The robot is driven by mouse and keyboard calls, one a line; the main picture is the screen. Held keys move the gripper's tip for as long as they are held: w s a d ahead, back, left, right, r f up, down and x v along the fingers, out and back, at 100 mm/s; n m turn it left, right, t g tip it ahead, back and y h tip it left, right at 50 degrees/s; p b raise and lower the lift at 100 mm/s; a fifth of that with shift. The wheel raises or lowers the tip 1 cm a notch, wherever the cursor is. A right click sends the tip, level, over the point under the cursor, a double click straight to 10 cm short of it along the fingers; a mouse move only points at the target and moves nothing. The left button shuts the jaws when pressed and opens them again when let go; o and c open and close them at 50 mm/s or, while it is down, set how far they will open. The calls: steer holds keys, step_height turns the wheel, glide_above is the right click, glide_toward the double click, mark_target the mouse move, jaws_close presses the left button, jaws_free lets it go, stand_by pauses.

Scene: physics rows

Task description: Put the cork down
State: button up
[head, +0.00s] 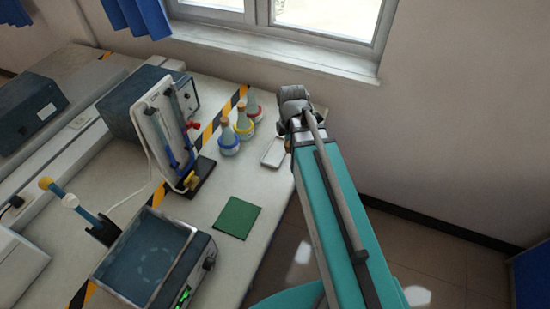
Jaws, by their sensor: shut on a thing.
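My gripper (292,97) is at the far end of my teal arm, near the bench's right edge below the window. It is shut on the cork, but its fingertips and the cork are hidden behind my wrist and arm. A small white tray (271,160) lies on the bench just left of my arm. A green square mat (237,217) lies flat and bare nearer the front.
Three conical flasks with blue (229,147), yellow (244,131) and red (254,113) rings stand left of my gripper. A stand with blue tubes (178,140) and a square-topped device (155,260) stand further left. The bench around the mat is clear.

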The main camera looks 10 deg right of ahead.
steer(key=s+f, duration=0.1)
steer(key=s+b, duration=0.1)
steer(key=shift+s+a+f+n, duration=0.15)
steer(key=shift+s+f+n, duration=0.15)
steer(key=shift+f, duration=0.05)
steer(key=b, duration=0.9)
glide_above(276, 152)
steer(key=s, duration=0.1)
steer(key=shift+f, duration=4.55)
steer(key=shift+w+f+b, duration=0.5)
steer(key=shift+f+b, duration=0.25)
steer(key=shift+s+f+b, duration=0.1)
steer(key=shift+f+b, duration=1.15)
steer(key=shift+b, duration=0.05)
steer(key=shift+f, duration=0.15)
